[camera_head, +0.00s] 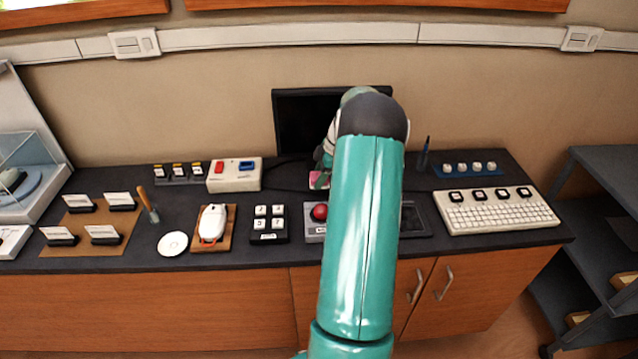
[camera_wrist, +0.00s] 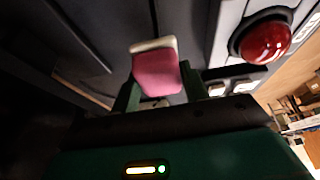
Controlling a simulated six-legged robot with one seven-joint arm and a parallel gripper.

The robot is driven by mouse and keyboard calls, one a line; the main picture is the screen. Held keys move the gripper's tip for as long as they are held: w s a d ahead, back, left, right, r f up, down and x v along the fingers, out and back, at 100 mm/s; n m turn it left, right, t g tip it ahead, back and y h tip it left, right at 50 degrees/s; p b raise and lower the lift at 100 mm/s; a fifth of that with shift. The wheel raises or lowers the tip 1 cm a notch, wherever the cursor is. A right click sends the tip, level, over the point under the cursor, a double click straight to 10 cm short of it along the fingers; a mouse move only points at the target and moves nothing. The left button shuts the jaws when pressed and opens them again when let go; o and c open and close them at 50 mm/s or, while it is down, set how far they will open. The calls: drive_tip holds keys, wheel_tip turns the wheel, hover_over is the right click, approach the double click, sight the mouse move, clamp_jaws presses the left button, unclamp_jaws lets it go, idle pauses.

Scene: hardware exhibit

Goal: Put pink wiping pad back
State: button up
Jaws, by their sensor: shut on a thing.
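The pink wiping pad (camera_wrist: 157,74), with a pale top edge, is between the two green fingers of my gripper (camera_wrist: 160,92) in the wrist view. The gripper is shut on it. In the head view only a small pink bit of the pad (camera_head: 316,179) shows beside the fingers, left of my teal arm, over the back middle of the dark counter (camera_head: 300,187). My arm hides most of the gripper there. I cannot tell whether the pad touches the counter.
A grey trackball with a red ball (camera_head: 320,212) stands near the front, also in the wrist view (camera_wrist: 266,40). A black monitor (camera_head: 303,120) stands behind. A key block (camera_head: 269,223), white mouse (camera_head: 212,223) and switch box (camera_head: 234,175) are left. A white keyboard (camera_head: 497,212) is right.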

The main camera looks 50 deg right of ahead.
drive_tip(key=shift+w+f, duration=0.15)
drive_tip(key=shift+f, duration=1.5)
drive_tip(key=shift+f, duration=0.15)
drive_tip(key=o, duration=0.9)
drive_tip(key=v, duration=1.2)
drive_tip(key=shift+r, duration=0.2)
